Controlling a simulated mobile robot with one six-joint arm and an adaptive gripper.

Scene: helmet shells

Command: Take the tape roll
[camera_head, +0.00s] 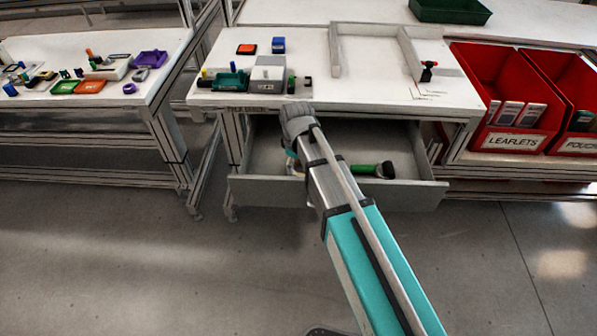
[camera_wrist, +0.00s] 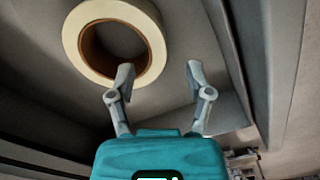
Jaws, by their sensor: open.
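The tape roll (camera_wrist: 72,40) is a cream ring with a brown core, at the upper left of the wrist view, on the grey floor of the open drawer (camera_head: 268,190). My gripper (camera_wrist: 160,76) is open, with nothing between its fingers. The left fingertip overlaps the roll's lower right rim in the picture; I cannot tell whether it touches. The right finger is clear of the roll, to its right. In the head view my arm reaches down into the drawer and hides most of the gripper and the roll.
A green-and-black tool (camera_head: 374,170) lies in the drawer, right of my arm. The white tabletop (camera_head: 310,50) overhangs the drawer and carries several small items and a grey frame. Red bins (camera_head: 495,140) stand at the right. Another table (camera_head: 60,105) stands at the left.

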